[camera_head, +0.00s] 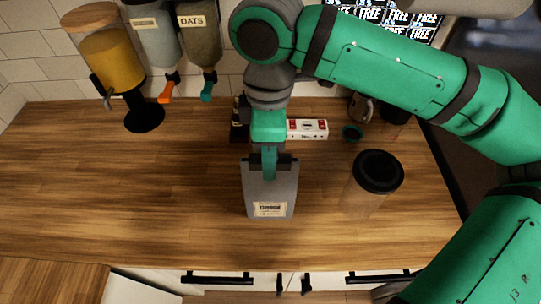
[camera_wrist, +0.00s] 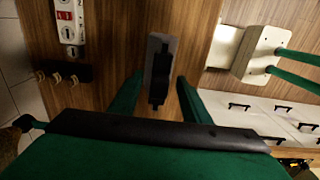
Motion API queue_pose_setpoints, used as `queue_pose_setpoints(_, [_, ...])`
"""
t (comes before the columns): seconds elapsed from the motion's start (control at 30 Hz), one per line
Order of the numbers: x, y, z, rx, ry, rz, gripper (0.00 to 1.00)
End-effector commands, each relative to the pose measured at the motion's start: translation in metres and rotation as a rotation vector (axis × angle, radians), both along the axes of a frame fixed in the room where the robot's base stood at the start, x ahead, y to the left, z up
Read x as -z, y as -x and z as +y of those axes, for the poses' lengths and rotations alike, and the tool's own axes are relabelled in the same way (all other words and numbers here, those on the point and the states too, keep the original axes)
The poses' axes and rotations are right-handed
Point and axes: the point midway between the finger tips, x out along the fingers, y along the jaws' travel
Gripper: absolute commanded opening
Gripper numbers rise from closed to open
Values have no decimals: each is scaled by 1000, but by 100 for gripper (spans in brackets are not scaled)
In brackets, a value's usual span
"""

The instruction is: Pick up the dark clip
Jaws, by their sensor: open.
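The dark clip (camera_head: 287,162) is a dark bar across the top edge of a grey bag (camera_head: 262,198) with a pale label, which stands on the wooden counter. In the head view, my gripper (camera_head: 269,172) points down over the bag and hides the middle of the clip. In the wrist view, the dark clip (camera_wrist: 159,88) lies along the grey bag (camera_wrist: 155,50). My gripper (camera_wrist: 159,79) is open there, with one green finger on each side of the clip. Whether a finger touches it, I cannot tell.
A clear container with a black lid (camera_head: 378,171) stands to the right of the bag. A white box with red marks (camera_head: 309,129) and a dark rack (camera_head: 238,130) are behind it. The left counter (camera_head: 100,190) is clear.

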Motion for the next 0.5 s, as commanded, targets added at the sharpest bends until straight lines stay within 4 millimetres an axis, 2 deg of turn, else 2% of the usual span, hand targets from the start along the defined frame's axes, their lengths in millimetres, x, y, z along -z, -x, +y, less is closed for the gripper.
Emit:
queue_pose_setpoints(0.17, [0,0,-2,4,0,0,43])
queue_pose_setpoints(0.33, [0,0,-2,5,-1,0,2])
queue_pose_setpoints(0.5, [0,0,-2,6,-1,0,0])
